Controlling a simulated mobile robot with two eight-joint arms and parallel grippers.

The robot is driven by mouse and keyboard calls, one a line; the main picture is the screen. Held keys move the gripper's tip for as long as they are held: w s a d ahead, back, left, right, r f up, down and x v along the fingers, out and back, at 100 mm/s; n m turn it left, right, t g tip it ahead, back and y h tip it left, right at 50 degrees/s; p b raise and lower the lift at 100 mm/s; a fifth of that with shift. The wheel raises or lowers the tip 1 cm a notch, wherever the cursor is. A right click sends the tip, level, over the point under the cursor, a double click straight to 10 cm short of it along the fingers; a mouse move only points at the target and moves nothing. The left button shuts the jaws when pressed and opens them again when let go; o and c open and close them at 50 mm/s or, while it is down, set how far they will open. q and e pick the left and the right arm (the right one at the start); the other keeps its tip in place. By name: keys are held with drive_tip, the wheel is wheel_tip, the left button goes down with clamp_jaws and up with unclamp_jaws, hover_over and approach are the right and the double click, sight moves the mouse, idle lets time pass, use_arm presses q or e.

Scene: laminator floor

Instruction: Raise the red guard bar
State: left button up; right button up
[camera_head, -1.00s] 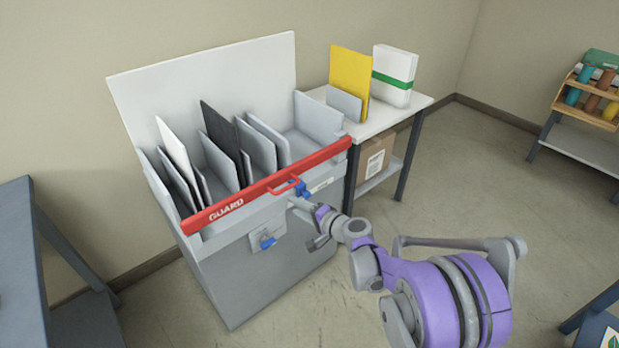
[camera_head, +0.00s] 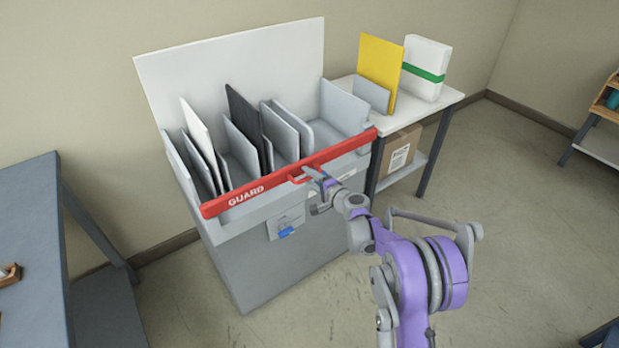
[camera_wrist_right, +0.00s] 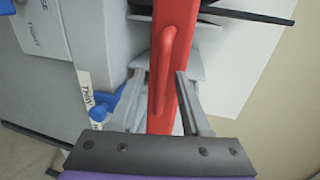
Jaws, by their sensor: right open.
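The red guard bar (camera_head: 270,180), marked GUARD, lies across the front of the grey slotted bin unit (camera_head: 260,270) at its top edge. A small red loop handle (camera_head: 297,178) sticks out near its middle. My right gripper (camera_head: 316,178) is at this handle. In the right wrist view the bar (camera_wrist_right: 184,30) runs up the picture, and the handle (camera_wrist_right: 165,60) stands between the open fingers of my right gripper (camera_wrist_right: 160,76), one on each side. I cannot tell whether the fingers touch it. My left gripper is not in view.
Upright white, black and grey panels stand in the unit's slots, before a tall white back panel (camera_head: 235,65). A blue knob (camera_head: 287,231) is on the front. A side table (camera_head: 447,93) stands right, a grey table (camera_head: 30,200) left.

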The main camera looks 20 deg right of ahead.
drive_tip(key=shift+w, duration=0.1)
clamp_jaws()
idle(1.4)
